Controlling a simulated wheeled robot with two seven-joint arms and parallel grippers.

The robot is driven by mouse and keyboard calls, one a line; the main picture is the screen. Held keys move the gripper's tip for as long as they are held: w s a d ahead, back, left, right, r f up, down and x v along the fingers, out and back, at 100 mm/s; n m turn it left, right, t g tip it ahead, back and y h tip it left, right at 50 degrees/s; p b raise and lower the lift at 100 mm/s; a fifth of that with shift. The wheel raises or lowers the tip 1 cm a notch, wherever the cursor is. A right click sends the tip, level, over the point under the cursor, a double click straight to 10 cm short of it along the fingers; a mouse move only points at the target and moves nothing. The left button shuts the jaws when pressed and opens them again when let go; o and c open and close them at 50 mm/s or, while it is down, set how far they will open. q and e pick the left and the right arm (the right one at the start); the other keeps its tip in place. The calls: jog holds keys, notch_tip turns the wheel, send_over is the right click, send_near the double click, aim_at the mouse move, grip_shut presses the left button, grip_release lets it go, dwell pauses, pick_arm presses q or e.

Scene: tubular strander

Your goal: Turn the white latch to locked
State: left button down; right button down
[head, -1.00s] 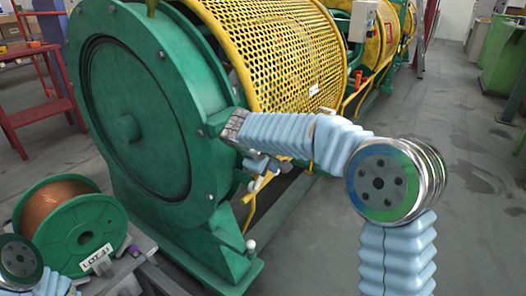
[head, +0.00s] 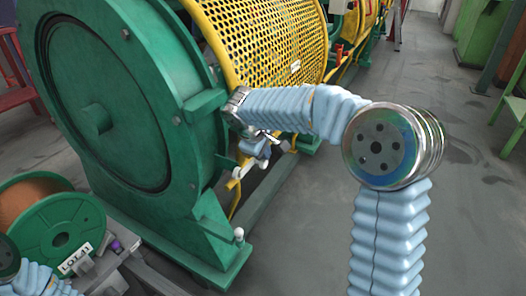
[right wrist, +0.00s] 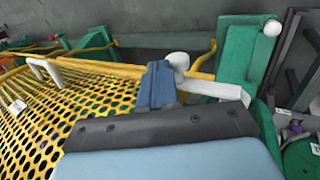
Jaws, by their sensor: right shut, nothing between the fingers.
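The white latch shows in the right wrist view as a pale lever (right wrist: 213,89) with a rounded white end, just beyond and to the right of my fingertips. In the head view the latch (head: 243,169) is a small white piece beside the yellow guard's lower edge, by the green end housing. My right gripper (head: 256,147) is close to it; its blue fingers (right wrist: 158,76) are shut and empty. The fingers overlap the latch's rounded end in the wrist view, and I cannot tell whether they touch it. My left arm shows at the lower left; its gripper is out of view.
The yellow perforated guard (head: 262,40) and green round housing (head: 110,100) stand close to my right arm. A copper wire spool (head: 60,235) stands at lower left.

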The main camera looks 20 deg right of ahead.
aim_at(264, 160)
dwell(0.6)
notch_tip(264, 160, up, 5)
jog(key=p, duration=0.4)
jog(key=shift+r, duration=0.15)
notch_tip(264, 160, up, 9)
jog(key=shift+f, duration=0.2)
